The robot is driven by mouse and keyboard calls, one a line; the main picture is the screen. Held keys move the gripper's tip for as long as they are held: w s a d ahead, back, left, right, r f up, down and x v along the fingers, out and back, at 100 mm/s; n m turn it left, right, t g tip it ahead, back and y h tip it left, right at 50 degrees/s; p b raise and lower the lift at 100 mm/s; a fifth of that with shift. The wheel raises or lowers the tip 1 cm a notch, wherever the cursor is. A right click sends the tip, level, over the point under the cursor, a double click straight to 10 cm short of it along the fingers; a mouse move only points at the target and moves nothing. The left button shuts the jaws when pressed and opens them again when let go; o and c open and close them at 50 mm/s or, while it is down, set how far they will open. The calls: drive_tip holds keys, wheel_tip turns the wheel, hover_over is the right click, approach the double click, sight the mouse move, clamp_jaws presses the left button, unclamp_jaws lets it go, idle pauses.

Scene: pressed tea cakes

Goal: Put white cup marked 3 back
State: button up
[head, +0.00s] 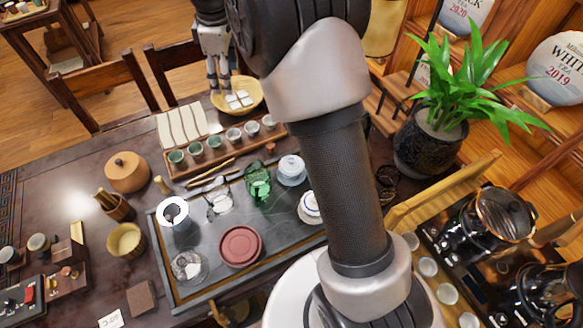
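Several green cups (195,148) fill the left end. I cannot read any number on the cups, so I cannot tell which is marked 3. My gripper (218,88) points down at the top of the head view, near a round wooden dish (257,89) holding white pieces (239,99). It is beyond the rack, with its fingers apart and nothing visible between them. My arm covers part of the table's right side.
A dark tray (165,250) holds a green glass pitcher (258,180), a lidded white bowl (291,170) and a red-brown round lid (240,246). A plant (430,140) and a kettle (490,220) stand to the right.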

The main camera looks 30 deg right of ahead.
drive_tip(key=s+r+m+t, duration=0.1)
drive_tip(key=s+r+m, duration=0.3)
drive_tip(key=s, duration=0.6)
drive_tip(key=s+r+m+t, duration=0.1)
drive_tip(key=s+r+m, duration=0.2)
drive_tip(key=s+r, duration=0.5)
drive_tip(key=s+f+m, duration=0.2)
drive_tip(key=s+f, duration=0.1)
drive_tip(key=s, duration=0.6)
drive_tip(key=s+f+m+t, duration=0.1)
drive_tip(key=s+f+m, duration=0.2)
drive_tip(key=s, duration=0.6)
drive_tip(key=shift+s+f, duration=0.2)
drive_tip(key=shift+f, duration=0.4)
